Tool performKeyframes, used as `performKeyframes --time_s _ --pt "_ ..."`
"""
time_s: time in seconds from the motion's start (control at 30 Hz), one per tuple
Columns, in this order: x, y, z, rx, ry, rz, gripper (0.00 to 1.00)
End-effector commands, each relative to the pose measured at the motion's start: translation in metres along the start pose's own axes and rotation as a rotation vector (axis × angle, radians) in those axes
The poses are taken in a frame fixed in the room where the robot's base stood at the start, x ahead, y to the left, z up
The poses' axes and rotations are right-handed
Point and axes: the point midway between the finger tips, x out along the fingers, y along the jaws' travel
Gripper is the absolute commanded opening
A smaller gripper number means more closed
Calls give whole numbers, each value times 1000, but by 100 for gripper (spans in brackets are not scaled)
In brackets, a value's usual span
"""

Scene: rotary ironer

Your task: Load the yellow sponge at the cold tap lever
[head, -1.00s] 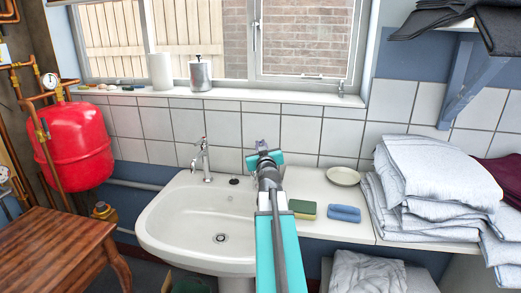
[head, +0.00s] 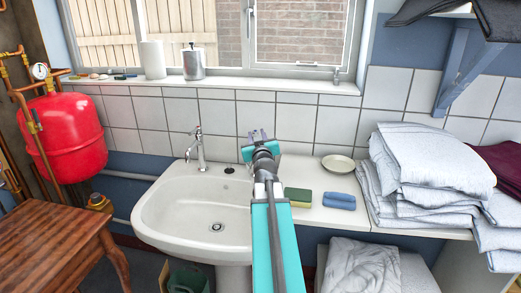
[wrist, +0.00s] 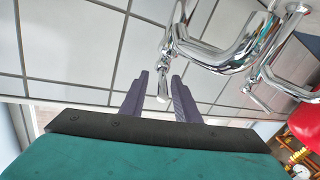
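The yellow sponge (head: 298,197), with a green top, lies on the white counter right of the basin, beside a blue folded cloth (head: 339,201). The chrome tap (head: 198,147) stands at the back left of the basin. My gripper (head: 258,135) is raised above the basin's back right edge, right of the tap, away from the sponge. In the wrist view, its two purple fingers (wrist: 159,90) stand apart with no sponge between them. Chrome tap parts (wrist: 225,50) show large there, and a thin lever-like end appears between the fingers; its depth is unclear.
The white basin (head: 165,215) fills the middle. A shallow dish (head: 338,164) and a tall stack of folded linen (head: 425,175) stand on the counter at right. A wooden table (head: 55,245) is at front left, below a red tank (head: 68,138). The tiled wall lies close behind.

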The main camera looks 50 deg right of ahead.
Motion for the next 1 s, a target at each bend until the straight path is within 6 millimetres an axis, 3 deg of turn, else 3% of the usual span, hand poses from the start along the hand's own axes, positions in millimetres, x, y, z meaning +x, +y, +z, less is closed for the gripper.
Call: performKeyframes --time_s 0.47,1.0 --pt "-46 -1 0 -1 2 0 29" --pt "-48 -4 0 -3 10 -15 29"
